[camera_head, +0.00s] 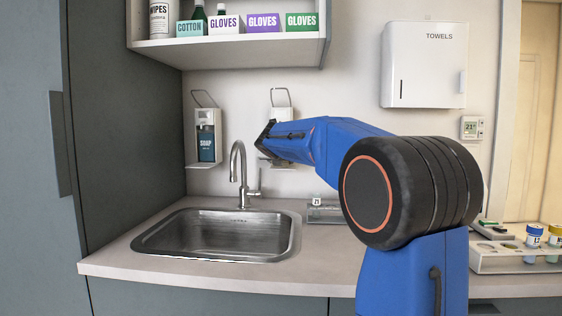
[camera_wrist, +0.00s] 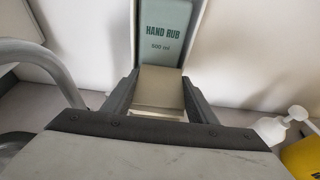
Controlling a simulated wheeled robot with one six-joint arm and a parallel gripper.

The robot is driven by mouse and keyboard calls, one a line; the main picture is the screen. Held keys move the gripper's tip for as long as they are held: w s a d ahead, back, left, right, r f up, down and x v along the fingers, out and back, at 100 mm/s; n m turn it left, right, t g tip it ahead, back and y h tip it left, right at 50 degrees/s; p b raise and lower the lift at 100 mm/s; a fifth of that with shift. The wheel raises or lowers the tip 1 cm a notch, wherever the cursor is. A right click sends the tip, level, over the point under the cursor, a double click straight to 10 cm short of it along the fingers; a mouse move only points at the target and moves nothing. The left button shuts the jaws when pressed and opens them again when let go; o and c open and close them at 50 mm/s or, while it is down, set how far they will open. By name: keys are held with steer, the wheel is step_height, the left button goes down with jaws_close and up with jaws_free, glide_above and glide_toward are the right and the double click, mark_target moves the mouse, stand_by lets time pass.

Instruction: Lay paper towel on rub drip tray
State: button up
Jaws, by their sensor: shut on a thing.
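A pale ledge, apparently the rub drip tray (camera_head: 280,164), shows just below my gripper. Whether the towel touches the tray cannot be told.
The steel sink (camera_head: 217,235) and tall faucet (camera_head: 238,170) are left of my arm. A soap dispenser (camera_head: 206,142) hangs further left. A towel dispenser (camera_head: 424,65) is on the right wall. A white pump bottle (camera_wrist: 280,124) stands at the wrist view's right.

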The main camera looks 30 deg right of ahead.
steer(key=shift+f, duration=0.15)
steer(key=o, duration=1.1)
steer(key=shift+s+a+r, duration=0.1)
steer(key=shift+r, duration=0.1)
steer(key=v, duration=1.1)
steer(key=shift+s+a, duration=0.15)
steer(key=shift+s, duration=0.1)
steer(key=shift+r, duration=0.1)
